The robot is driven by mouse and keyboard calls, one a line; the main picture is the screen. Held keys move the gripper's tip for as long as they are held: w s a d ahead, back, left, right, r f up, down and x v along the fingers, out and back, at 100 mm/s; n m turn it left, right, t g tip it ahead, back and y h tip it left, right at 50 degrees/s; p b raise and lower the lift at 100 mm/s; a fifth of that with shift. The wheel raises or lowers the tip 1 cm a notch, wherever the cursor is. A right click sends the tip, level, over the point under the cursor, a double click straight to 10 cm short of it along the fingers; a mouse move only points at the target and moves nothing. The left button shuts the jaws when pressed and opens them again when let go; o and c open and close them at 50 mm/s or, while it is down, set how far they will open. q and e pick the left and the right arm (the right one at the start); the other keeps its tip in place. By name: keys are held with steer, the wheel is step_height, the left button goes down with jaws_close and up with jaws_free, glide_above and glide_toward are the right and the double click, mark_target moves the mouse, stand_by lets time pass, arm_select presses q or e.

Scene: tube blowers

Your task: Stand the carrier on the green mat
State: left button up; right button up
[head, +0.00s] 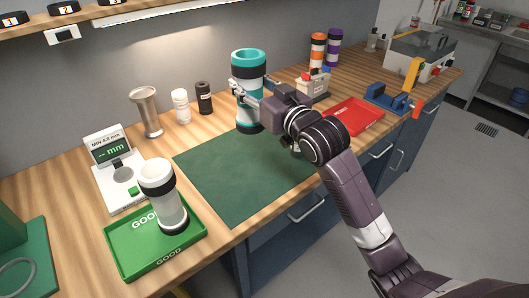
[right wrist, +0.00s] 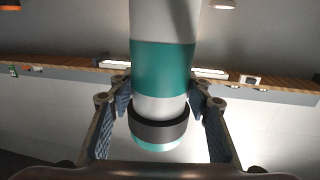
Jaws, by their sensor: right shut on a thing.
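The carrier is a cylinder with teal and white bands and dark rings; its teal top (head: 248,62) shows in the head view, and its body also fills the middle of the right wrist view (right wrist: 165,70). My right gripper (head: 243,93) is shut around its middle and holds it upright. In the right wrist view the fingers (right wrist: 160,88) stand on either side of it. The green mat (head: 235,178) lies flat on the bench. The carrier's base overlaps the mat's far part in the picture; I cannot tell whether it touches. My left gripper is not in view.
A green tray (head: 125,250) holds a white carrier (head: 160,185). A gauge (head: 112,165) stands behind it. Canisters (head: 148,110) line the wall. A red tray (head: 355,117) and a blue tool (head: 388,98) are to the right. The mat's near part is bare.

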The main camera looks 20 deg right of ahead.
steer(key=shift+w+d+r, duration=0.2)
steer(key=shift+w+r, duration=0.1)
steer(key=shift+r, duration=0.45)
steer(key=shift+w+d, duration=0.1)
step_height(320, 180, down, 14)
steer(key=shift+f+p, duration=0.2)
steer(key=shift+p, duration=0.25)
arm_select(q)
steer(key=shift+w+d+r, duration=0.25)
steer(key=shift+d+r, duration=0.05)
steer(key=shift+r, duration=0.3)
arm_select(e)
step_height(320, 180, down, 5)
steer(key=shift+f, duration=0.1)
steer(key=shift+f, duration=0.1)
steer(key=o, duration=1.3)
steer(key=shift+o, duration=0.2)
